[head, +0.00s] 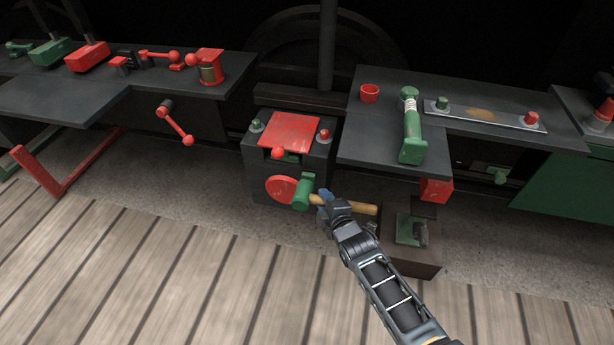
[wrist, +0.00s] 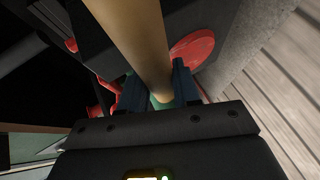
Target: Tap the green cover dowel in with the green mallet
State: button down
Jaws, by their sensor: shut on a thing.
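My gripper (head: 324,199) is shut on the wooden handle of the green mallet (head: 302,192), close to its head. The mallet's head points left, in front of the dark box; the handle sticks out to the right. In the wrist view the handle (wrist: 137,45) runs between the two fingers, with a bit of green head behind. A green dowel (head: 256,125), probably the cover dowel, stands at the left of the red cover plate (head: 290,130) on top of the box. The mallet is below and right of it, apart from it. How deep the dowel sits is hard to tell.
A red dowel (head: 324,135) stands right of the cover plate. A red disc (head: 280,188) is on the box front, next to the mallet head. Dark benches stand left (head: 60,95) and right (head: 375,140); the right one bears a green cylinder tool (head: 411,130). The plank floor in front is clear.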

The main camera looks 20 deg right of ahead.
jog(key=shift+w+d+r, duration=0.3)
jog(key=shift+w+d, duration=0.1)
jog(key=shift+w, duration=0.15)
jog(key=shift+f, duration=0.3)
jog(key=shift+s+a+f+b, duration=0.25)
jog(key=shift+a+b, duration=0.2)
jog(key=shift+b, duration=0.3)
jog(key=shift+s+a+r+b, duration=0.15)
jog(key=shift+s+a+b, duration=0.05)
jog(key=shift+s+b, duration=0.3)
jog(key=shift+r, duration=0.15)
jog(key=shift+s, duration=0.1)
